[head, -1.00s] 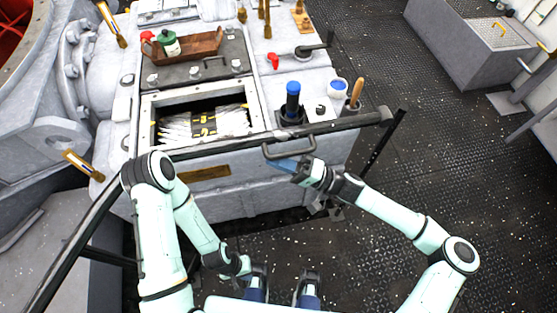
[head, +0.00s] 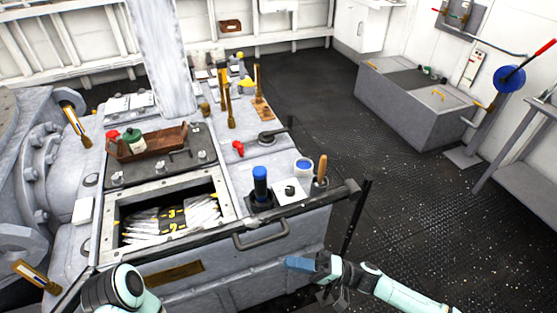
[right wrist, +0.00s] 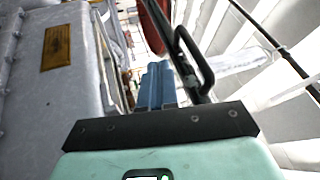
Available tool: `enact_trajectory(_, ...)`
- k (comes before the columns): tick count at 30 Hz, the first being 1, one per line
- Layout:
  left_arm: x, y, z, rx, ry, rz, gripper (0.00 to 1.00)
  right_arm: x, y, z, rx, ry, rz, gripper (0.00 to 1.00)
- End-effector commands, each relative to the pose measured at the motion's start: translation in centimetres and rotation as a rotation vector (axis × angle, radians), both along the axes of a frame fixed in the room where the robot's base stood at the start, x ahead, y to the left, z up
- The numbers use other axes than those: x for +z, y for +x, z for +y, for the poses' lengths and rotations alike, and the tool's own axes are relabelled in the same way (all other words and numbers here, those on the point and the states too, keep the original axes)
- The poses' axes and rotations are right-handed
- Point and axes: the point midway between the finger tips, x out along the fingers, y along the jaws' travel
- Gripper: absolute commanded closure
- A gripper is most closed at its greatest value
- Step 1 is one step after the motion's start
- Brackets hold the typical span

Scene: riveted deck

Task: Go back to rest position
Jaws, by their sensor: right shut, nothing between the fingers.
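My right gripper (head: 300,264) is in front of the grey machine block, just below its black front rail, with blue fingers closed and empty. In the right wrist view the blue fingers (right wrist: 157,86) sit together, with the black handle (right wrist: 192,62) close beside them on the right. In the head view that handle (head: 260,239) stands out from the block's front edge, up and left of the fingers, and looks apart from them. Of my left arm only a teal and dark link (head: 122,290) shows at the bottom left; the left gripper is out of the picture.
The block holds an open bin (head: 228,208) with white packets, a brown tray (head: 150,146) with bottles, a blue-topped cylinder (head: 260,184) and a white cup (head: 303,168). A grey chest (head: 400,112) stands far right. Dark deck floor (head: 400,215) is clear on the right.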

Motion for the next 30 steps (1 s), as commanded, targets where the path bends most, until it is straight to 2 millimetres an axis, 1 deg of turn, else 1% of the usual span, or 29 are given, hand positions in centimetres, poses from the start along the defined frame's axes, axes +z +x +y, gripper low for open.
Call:
enact_trajectory(2, 0.0, 0.0, 0.0, 0.000, 0.000, 0.000, 1.00, -0.1, -0.1, 0.2, 0.003, -0.004, 0.004, 1.00)
enact_trajectory(4, 0.2, 0.0, 0.0, 0.000, 0.000, 0.000, 1.00, -0.6, -0.4, 0.9, 0.018, -0.026, 0.023, 1.00)
enact_trajectory(5, 0.4, 0.0, 0.0, 0.000, 0.000, 0.000, 1.00, -1.1, -0.8, 1.6, 0.030, -0.045, 0.040, 1.00)
enact_trajectory(7, 0.9, 0.1, 0.0, 0.000, 0.000, 0.001, 1.00, -2.8, -2.0, 3.6, 0.069, -0.116, 0.097, 1.00)
enact_trajectory(8, 1.2, 0.1, 0.0, -0.001, 0.000, 0.001, 1.00, -3.8, -2.8, 4.7, 0.092, -0.158, 0.130, 1.00)
enact_trajectory(9, 1.6, 0.1, 0.0, -0.001, -0.001, 0.001, 1.00, -5.5, -4.1, 6.2, 0.123, -0.228, 0.180, 1.00)
enact_trajectory(10, 2.0, 0.2, 0.0, -0.001, -0.001, 0.001, 1.00, -6.9, -5.3, 7.2, 0.145, -0.288, 0.219, 1.00)
enact_trajectory(11, 2.4, 0.2, 0.0, -0.002, -0.001, 0.002, 1.00, -8.4, -6.6, 8.1, 0.168, -0.354, 0.262, 1.00)
enact_trajectory(12, 2.9, 0.3, 0.0, -0.003, -0.003, 0.003, 1.00, -10.6, -8.6, 9.0, 0.195, -0.450, 0.315, 1.00)
enact_trajectory(14, 3.8, 0.4, 0.0, -0.003, -0.003, 0.004, 1.00, -13.8, -11.7, 9.5, 0.222, -0.606, 0.390, 1.00)
enact_trajectory(15, 4.3, 0.5, 0.0, -0.004, -0.003, 0.004, 1.00, -15.8, -13.6, 9.2, 0.230, -0.708, 0.431, 1.00)
enact_trajectory(17, 5.1, 0.6, 0.0, -0.005, -0.004, 0.005, 1.00, -18.3, -16.2, 8.1, 0.229, -0.859, 0.482, 1.00)
enact_trajectory(18, 5.7, 0.8, 0.0, -0.005, -0.004, 0.005, 1.00, -19.8, -17.8, 6.9, 0.218, -0.957, 0.508, 1.00)
enact_trajectory(20, 6.5, 1.0, 0.0, -0.005, -0.004, 0.005, 1.00, -21.4, -19.6, 4.5, 0.189, -1.096, 0.537, 1.00)
enact_trajectory(21, 7.0, 1.2, 0.0, -0.006, -0.004, 0.003, 1.00, -22.2, -20.5, 2.8, 0.163, -1.179, 0.550, 1.00)
enact_trajectory(23, 7.7, 1.4, 0.0, -0.006, -0.004, 0.003, 1.00, -22.8, -21.4, 0.2, 0.116, -1.287, 0.560, 1.00)
enact_trajectory(24, 8.1, 1.5, 0.0, -0.007, -0.004, 0.002, 1.00, -23.0, -21.7, -1.4, 0.081, -1.348, 0.563, 1.00)
enact_trajectory(27, 8.8, 1.8, 0.0, -0.007, -0.005, 0.000, 1.00, -23.0, -22.0, -4.7, 0.003, -1.456, 0.563, 1.00)
enact_trajectory(30, 9.2, 2.0, 0.0, -0.007, -0.005, 0.000, 1.00, -22.8, -22.0, -6.7, -0.049, -1.513, 0.561, 1.00)
